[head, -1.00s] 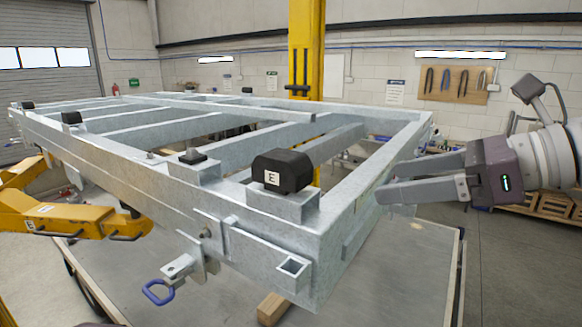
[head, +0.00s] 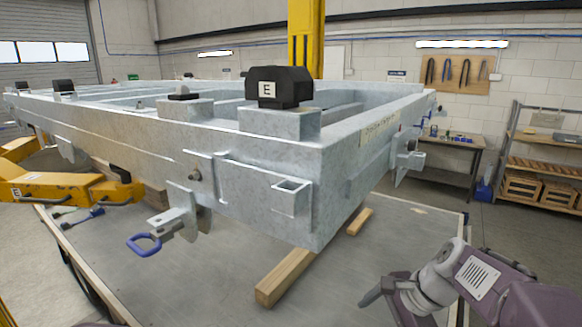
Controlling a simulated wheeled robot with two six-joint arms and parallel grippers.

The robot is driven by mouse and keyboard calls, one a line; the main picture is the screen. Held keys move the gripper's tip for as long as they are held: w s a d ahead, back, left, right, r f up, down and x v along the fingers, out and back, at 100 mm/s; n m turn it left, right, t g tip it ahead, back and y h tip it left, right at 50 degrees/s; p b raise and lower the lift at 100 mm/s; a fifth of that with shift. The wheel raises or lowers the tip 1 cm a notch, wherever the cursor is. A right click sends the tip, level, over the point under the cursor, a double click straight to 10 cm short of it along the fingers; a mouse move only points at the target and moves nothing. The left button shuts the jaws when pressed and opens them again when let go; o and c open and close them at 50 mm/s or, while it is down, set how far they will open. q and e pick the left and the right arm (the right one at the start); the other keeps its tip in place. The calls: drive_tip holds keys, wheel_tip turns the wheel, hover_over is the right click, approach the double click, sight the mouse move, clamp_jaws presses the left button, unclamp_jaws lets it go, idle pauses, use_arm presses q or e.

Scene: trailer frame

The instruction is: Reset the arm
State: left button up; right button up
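The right arm (head: 480,277) comes in bent from the lower right corner. The grey galvanised trailer frame (head: 250,175) fills the upper middle, with a black block marked E (head: 279,86) on its near corner. My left gripper is not in view.
The frame stands over a grey-topped table (head: 215,270) with wooden blocks (head: 285,277) on it. A blue-handled latch (head: 145,243) sticks out at the near side. Yellow lift arms (head: 65,188) are at left. A shelf with crates (head: 540,190) and a workbench (head: 450,143) stand at right.

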use_arm(q)
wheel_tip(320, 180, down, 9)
drive_tip(key=b, duration=0.7)
use_arm(e)
drive_tip(key=s+f+n+h, duration=0.1)
drive_tip(key=s+f+n, duration=0.2)
drive_tip(key=f+n, duration=0.2)
drive_tip(key=s+f+n+g+h, duration=0.1)
drive_tip(key=s+f+n, duration=0.3)
drive_tip(key=f, duration=0.6)
drive_tip(key=s+f+n+g+h, duration=0.1)
drive_tip(key=s+f+n, duration=0.3)
drive_tip(key=f, duration=0.4)
drive_tip(key=shift+s+f+n+h, duration=0.15)
drive_tip(key=shift+f+n+h, duration=0.3)
drive_tip(key=shift+n, duration=0.45)
